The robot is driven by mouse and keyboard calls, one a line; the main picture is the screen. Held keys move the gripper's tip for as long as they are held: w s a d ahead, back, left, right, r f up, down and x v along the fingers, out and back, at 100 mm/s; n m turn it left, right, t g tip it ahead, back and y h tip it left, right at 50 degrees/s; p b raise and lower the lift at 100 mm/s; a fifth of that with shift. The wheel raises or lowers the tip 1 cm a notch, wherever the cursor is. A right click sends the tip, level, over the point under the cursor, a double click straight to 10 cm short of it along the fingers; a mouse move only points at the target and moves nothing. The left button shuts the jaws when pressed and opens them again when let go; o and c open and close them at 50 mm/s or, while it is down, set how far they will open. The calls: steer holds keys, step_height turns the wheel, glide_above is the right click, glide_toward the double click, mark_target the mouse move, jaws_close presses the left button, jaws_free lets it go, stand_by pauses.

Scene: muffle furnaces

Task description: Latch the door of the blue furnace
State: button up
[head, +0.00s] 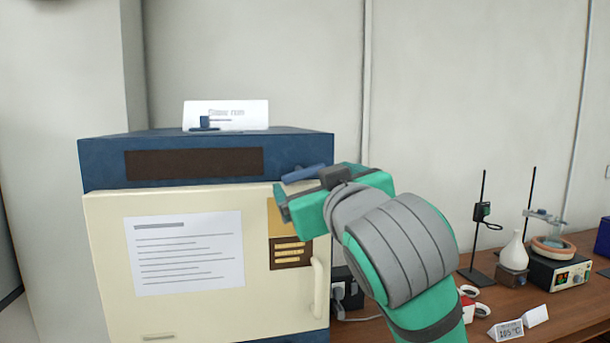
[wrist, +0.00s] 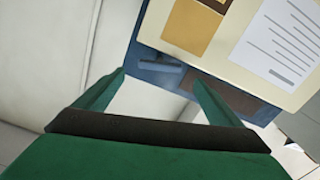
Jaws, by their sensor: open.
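The blue furnace (head: 100,165) stands at left with its cream door (head: 105,260) across the front. The door looks closed or nearly so; I cannot tell if it is flush. A vertical cream handle (head: 318,285) is on the door's right side. A blue latch lever (head: 303,173) sits above the door's upper right corner, slightly tilted up to the right. In the wrist view the lever (wrist: 160,68) shows between and beyond the fingertips. My gripper (head: 281,203) is open and empty, in front of the door's upper right corner, apparently not touching the lever. Its fingers are partly hidden in the head view.
A paper notice (head: 183,250) and a label (head: 290,253) are on the door. A sign card (head: 226,114) stands on top of the furnace. At right, a wooden bench (head: 560,310) carries a stand (head: 475,265), a flask (head: 514,252) and a heater (head: 560,272).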

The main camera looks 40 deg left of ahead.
mark_target(304, 173)
steer(key=x, duration=0.6)
steer(key=shift+w, duration=0.1)
steer(key=c, duration=1.1)
steer(key=shift+o, duration=0.2)
steer(key=shift+a, duration=0.15)
